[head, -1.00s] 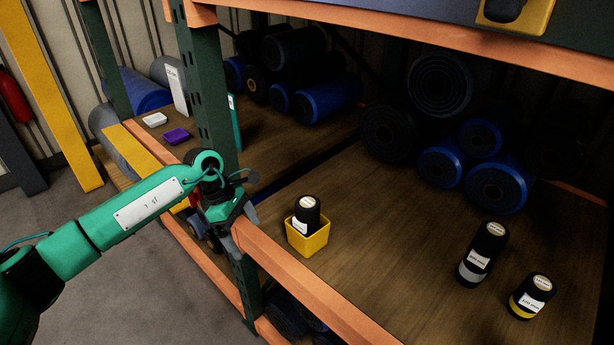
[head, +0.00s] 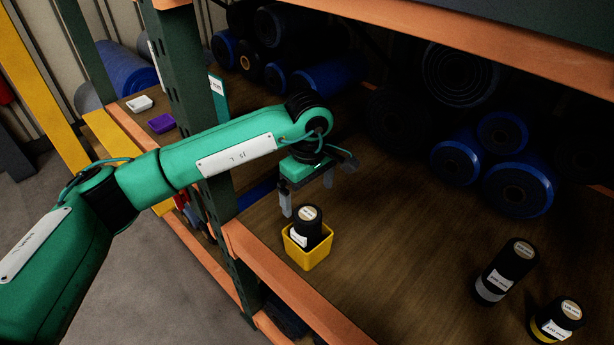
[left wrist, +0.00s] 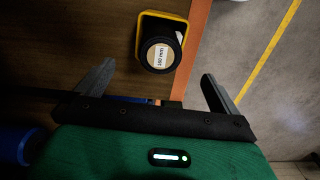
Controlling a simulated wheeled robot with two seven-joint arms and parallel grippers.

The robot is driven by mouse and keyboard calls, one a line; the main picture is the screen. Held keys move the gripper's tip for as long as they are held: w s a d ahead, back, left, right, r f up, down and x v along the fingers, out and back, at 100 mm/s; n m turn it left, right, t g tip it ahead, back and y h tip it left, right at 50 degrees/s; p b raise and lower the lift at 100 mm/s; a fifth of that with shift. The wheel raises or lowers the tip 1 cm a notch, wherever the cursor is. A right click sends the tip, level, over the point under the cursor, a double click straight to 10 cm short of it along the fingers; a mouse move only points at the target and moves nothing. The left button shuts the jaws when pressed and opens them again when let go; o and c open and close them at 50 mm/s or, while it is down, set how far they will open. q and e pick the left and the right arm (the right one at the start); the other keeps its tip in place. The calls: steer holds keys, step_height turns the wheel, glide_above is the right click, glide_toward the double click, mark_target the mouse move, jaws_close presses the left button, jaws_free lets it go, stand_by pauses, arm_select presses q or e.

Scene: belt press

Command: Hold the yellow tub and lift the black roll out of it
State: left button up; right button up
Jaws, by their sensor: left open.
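The yellow tub (head: 308,258) stands on the wooden shelf near its orange front beam. The black roll (head: 307,224) stands upright in it, its top sticking out above the rim, with a white label on its side. My left gripper (head: 307,198) is open and empty, above and just behind the tub, fingers pointing down. In the left wrist view the roll's round top (left wrist: 160,57) reads 140 mm and lies ahead of the gap between the spread fingers (left wrist: 160,82); the tub's yellow rim (left wrist: 138,35) shows around it. The roll's lower part is hidden in the tub. My right gripper is not in view.
Two other black rolls stand on the shelf at right, one with a grey band (head: 491,288) and one with a yellow band (head: 546,328). Large blue and black rolls (head: 455,163) lie at the back. A green upright post (head: 187,100) stands left of the tub.

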mark_target(308, 227)
arm_select(q)
step_height(308, 227, down, 11)
steer(key=p, duration=0.3)
steer(key=shift+f, duration=0.75)
steer(key=c, duration=0.8)
